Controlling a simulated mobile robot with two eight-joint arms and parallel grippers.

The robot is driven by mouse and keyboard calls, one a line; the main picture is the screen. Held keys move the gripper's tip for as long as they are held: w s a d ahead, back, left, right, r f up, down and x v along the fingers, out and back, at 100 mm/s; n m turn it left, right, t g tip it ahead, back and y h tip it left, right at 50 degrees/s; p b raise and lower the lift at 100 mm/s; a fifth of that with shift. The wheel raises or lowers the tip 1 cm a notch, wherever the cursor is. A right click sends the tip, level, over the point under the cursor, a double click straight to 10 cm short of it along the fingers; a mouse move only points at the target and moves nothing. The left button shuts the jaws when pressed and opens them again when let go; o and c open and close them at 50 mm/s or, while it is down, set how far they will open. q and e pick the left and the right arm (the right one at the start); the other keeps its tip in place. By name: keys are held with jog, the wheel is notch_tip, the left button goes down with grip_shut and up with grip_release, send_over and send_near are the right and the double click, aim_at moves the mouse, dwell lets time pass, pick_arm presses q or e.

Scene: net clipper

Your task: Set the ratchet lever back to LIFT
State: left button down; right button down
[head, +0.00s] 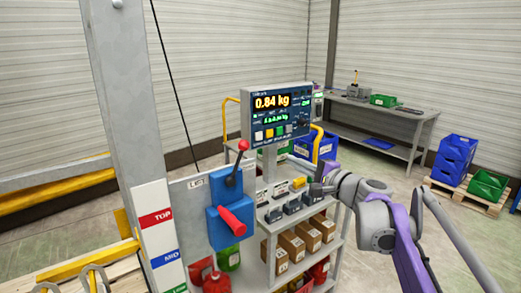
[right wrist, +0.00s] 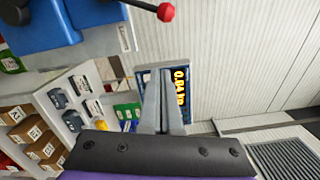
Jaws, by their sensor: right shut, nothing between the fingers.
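A blue winch box (head: 222,232) is mounted on a grey panel beside the mast. A dark lever (head: 235,177) with a red ball knob (head: 243,145) points up from its top, leaning slightly right. A thick red handle (head: 231,221) sticks out of the box's front. Lettering (head: 196,182) on the panel left of the lever is too small to read surely. My right gripper (head: 316,188) is shut and empty, right of the lever and apart from it. In the right wrist view the red knob (right wrist: 166,12) is at the top, beyond the shut fingertips (right wrist: 160,75). My left gripper is not in view.
A display (head: 283,112) reading 0.84 kg stands behind and right of the lever. A grey shelf cart (head: 300,228) with boxes stands below my right gripper. The mast (head: 118,80) with coloured TOP and MID labels is left. A workbench (head: 395,110) stands far right.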

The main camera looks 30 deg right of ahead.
aim_at(237, 164)
jog(key=shift+s+r, duration=0.1)
jog(key=shift+r, duration=0.1)
jog(key=w+a+r+p, duration=0.1)
jog(key=w+a, duration=0.4)
jog(key=w, duration=0.5)
jog(key=shift+w, duration=0.2)
dwell(0.3)
